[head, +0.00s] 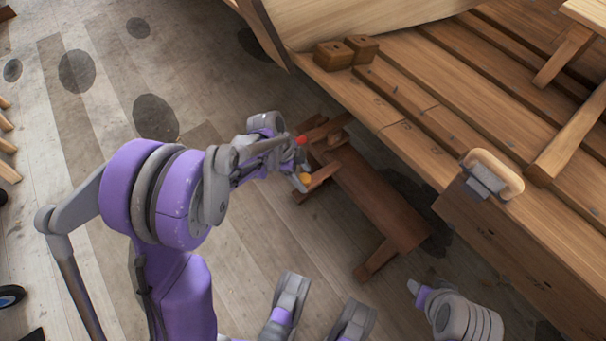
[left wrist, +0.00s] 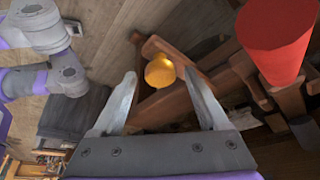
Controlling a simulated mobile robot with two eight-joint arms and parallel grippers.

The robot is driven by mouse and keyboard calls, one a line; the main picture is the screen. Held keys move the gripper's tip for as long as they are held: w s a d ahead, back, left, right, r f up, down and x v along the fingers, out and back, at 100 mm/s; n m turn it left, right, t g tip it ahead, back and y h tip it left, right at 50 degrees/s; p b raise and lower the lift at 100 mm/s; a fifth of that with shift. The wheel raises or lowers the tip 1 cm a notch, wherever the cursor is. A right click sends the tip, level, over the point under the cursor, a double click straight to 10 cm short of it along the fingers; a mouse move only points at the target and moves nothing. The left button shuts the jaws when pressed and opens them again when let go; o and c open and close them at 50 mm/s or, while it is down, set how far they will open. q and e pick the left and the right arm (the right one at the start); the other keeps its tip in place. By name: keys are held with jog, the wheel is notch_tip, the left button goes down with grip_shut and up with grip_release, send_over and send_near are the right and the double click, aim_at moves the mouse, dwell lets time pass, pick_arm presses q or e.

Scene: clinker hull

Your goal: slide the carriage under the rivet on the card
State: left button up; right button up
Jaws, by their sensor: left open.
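My left gripper (head: 298,176) is open over the low wooden stand (head: 378,200) beside the hull. In the left wrist view a round yellow-orange knob (left wrist: 160,70) shows between the two fingertips; I cannot tell whether they touch it. The knob also shows as a small orange spot in the head view (head: 305,178). A red tapered piece (left wrist: 275,38) is at upper right in the left wrist view, and small beside the gripper in the head view (head: 302,140). I cannot make out which parts are the carriage, rivet or card.
The planked hull staging (head: 450,120) fills the right side. The plank floor (head: 100,90) at left is mostly clear, with dark stains.

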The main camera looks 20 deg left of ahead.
pick_arm(q)
jog(key=p+v, duration=0.3)
jog(key=v, duration=0.8)
pick_arm(e)
jog(key=v, duration=0.3)
jog(key=shift+w+r, duration=0.25)
jog(key=shift+r, duration=0.3)
pick_arm(q)
jog(key=s+d+r+n+t+y, duration=0.2)
jog(key=s+d+n, duration=0.1)
jog(key=s+n, duration=0.6)
jog(key=s+d+r+n+t+y, duration=0.1)
jog(key=s+d+n+y, duration=0.15)
jog(key=s+n, duration=0.6)
notch_tip(320, 180, up, 23)
jog(key=m+t+p, duration=0.1)
jog(key=m+p, duration=0.1)
jog(key=p, duration=1.8)
pick_arm(e)
notch_tip(320, 180, up, 22)
jog(key=w+t, duration=0.1)
jog(key=shift+w+r, duration=0.15)
jog(key=shift+w, duration=0.2)
pick_arm(q)
jog(key=shift+s+m, duration=0.2)
jog(key=shift+m, duration=0.05)
pick_arm(e)
jog(key=shift+s, duration=0.15)
